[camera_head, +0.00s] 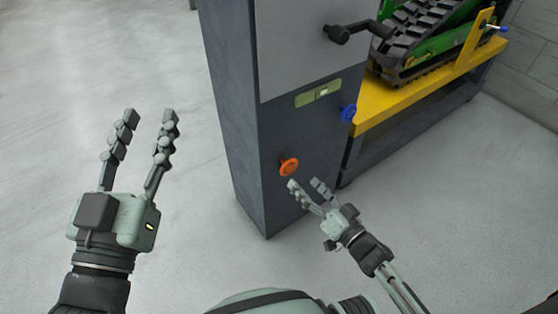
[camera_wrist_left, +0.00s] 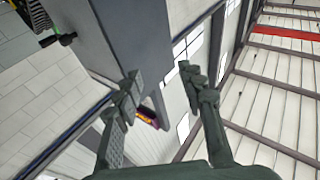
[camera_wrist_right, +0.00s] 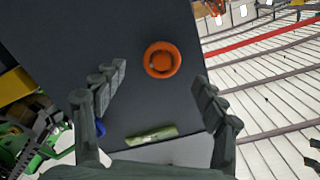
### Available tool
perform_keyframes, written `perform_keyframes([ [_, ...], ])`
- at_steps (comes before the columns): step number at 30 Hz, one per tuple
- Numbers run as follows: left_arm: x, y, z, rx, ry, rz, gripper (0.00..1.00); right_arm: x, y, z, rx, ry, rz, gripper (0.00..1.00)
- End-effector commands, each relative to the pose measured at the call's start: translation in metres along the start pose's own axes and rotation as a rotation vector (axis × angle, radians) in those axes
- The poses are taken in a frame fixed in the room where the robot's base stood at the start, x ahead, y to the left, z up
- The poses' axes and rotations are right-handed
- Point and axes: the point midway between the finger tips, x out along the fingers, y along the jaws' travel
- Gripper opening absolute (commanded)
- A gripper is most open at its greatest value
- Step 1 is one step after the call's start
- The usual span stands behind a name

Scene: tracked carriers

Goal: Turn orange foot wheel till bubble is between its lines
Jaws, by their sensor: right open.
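The orange foot wheel (camera_head: 289,167) sticks out low on the dark front of a grey cabinet. A green level vial (camera_head: 318,93) is set above it, with a pale bubble near its middle; its lines are too small to read. My right gripper (camera_head: 306,185) is open and empty, just below and right of the orange wheel. In the right wrist view the orange wheel (camera_wrist_right: 162,60) lies ahead between the spread fingers, apart from them, and the vial (camera_wrist_right: 151,136) shows too. My left gripper (camera_head: 147,116) is open and empty, left of the cabinet, well away from the wheel.
A blue wheel (camera_head: 348,112) sits on the cabinet's right edge. A black crank handle (camera_head: 345,33) juts out above the vial. A yellow bench (camera_head: 385,103) with a green tracked carrier (camera_head: 420,40) stands to the right. The floor left of the cabinet is clear.

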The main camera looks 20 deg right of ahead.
Motion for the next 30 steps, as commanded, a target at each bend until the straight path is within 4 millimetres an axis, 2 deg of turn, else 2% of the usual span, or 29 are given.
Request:
perform_keyframes([
  [9, -0.002, 0.008, -0.026, -0.022, 0.138, 0.014, 0.4, 0.046, -0.002, 0.0, 0.004, 0.004, -0.01, 0.71],
  [15, -0.003, 0.007, -0.036, -0.021, 0.2, 0.013, 0.4, 0.07, -0.002, 0.0, 0.005, 0.003, -0.007, 0.71],
  [26, -0.003, 0.006, -0.04, -0.02, 0.219, 0.012, 0.4, 0.076, -0.002, 0.0, 0.003, 0.002, -0.006, 0.71],
  [30, -0.003, 0.007, -0.04, -0.02, 0.218, 0.012, 0.4, 0.076, -0.002, 0.0, 0.003, 0.002, -0.006, 0.55],
])
